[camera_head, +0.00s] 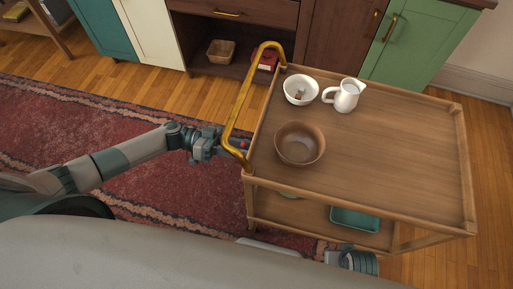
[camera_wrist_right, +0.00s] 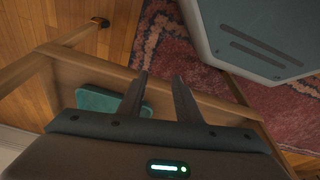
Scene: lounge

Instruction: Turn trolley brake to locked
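The wooden trolley (camera_head: 400,150) stands right of centre in the head view, with a gold push handle (camera_head: 238,100) on its left side.
A brown bowl (camera_head: 300,144), a white bowl (camera_head: 300,89) and a white jug (camera_head: 345,95) stand on the trolley top. A teal tray (camera_head: 355,219) lies on the lower shelf. Cabinets (camera_head: 425,45) line the back. A red rug (camera_head: 75,135) covers the floor at left.

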